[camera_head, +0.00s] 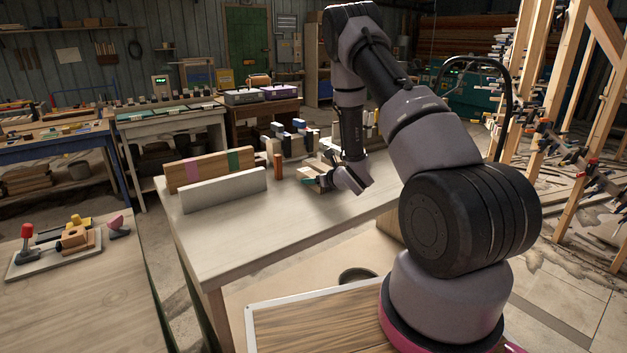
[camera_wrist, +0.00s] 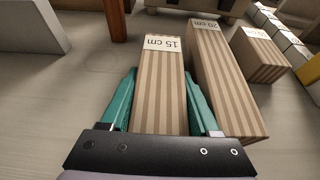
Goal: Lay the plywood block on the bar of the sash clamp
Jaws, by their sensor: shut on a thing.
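My gripper (camera_wrist: 160,76) is shut on a striped plywood block (camera_wrist: 161,95) with a white label reading 15 cm. Its green fingers lie along both long sides of the block. In the head view my gripper (camera_head: 324,180) is low over the far right part of the light table (camera_head: 255,225). I cannot tell whether the held block touches the table. A longer striped block (camera_wrist: 222,80) labelled 20 cm lies just to its right, and a shorter one (camera_wrist: 259,54) beyond that. I cannot make out for certain which thing is the sash clamp.
A white board (camera_head: 225,190) and a wooden board with pink and green bands (camera_head: 210,170) stand on the table's left. A reddish-brown post (camera_head: 278,167) stands near my gripper. Grey and dark-blue pieces (camera_head: 290,138) stand behind. The table's front is clear.

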